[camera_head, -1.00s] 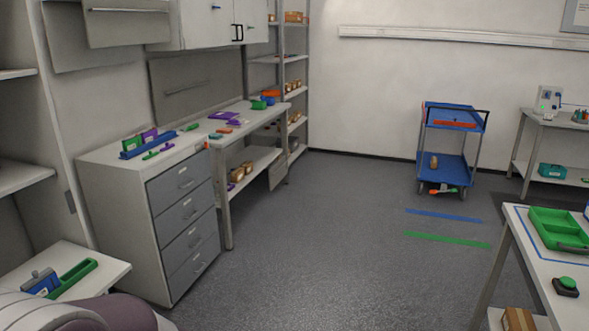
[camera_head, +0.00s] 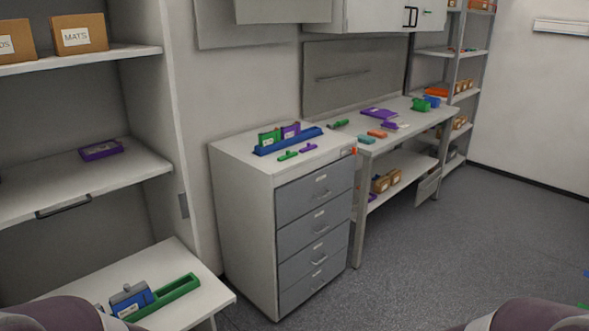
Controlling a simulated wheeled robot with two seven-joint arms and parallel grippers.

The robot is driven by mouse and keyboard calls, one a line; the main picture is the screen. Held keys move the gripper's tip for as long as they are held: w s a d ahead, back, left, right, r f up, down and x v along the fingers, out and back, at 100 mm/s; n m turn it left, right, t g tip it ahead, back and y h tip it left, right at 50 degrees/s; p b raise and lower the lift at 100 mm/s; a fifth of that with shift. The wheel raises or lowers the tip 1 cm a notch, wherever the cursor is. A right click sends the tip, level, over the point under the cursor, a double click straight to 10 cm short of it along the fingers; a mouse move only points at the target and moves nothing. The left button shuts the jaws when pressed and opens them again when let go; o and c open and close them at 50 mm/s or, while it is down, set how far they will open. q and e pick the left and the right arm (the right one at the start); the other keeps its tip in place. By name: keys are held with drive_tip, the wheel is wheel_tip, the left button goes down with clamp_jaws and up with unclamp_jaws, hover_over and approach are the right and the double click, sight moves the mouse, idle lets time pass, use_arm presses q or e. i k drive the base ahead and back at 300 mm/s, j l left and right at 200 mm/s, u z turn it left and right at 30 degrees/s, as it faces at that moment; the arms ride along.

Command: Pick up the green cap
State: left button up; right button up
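No object can be told for certain as the green cap. A small green piece (camera_head: 288,156) lies on top of the grey drawer cabinet, beside a small purple piece (camera_head: 308,148). Another small green piece (camera_head: 338,123) lies on the left end of the workbench, and a larger green object (camera_head: 432,101) sits near its far end. Neither of my grippers is in view; only rounded parts of my own body show at the bottom edge.
A blue rack (camera_head: 286,143) with green and purple pieces stands on the drawer cabinet (camera_head: 240,215). The workbench (camera_head: 350,138) adjoins it. At lower left, a long green tray (camera_head: 175,292) and a blue-grey device (camera_head: 130,298) share a low shelf.

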sight(288, 156)
drive_tip(key=i+j, duration=0.25)
drive_tip(key=i+u, duration=0.2)
drive_tip(key=u, duration=0.8)
drive_tip(key=i+l+u, duration=0.25)
drive_tip(key=l+u, duration=0.2)
drive_tip(key=l, duration=0.2)
drive_tip(key=i+l+u, duration=0.1)
drive_tip(key=l+u, duration=0.35)
drive_tip(key=l, duration=0.2)
drive_tip(key=l+u, duration=0.45)
drive_tip(key=l, duration=0.25)
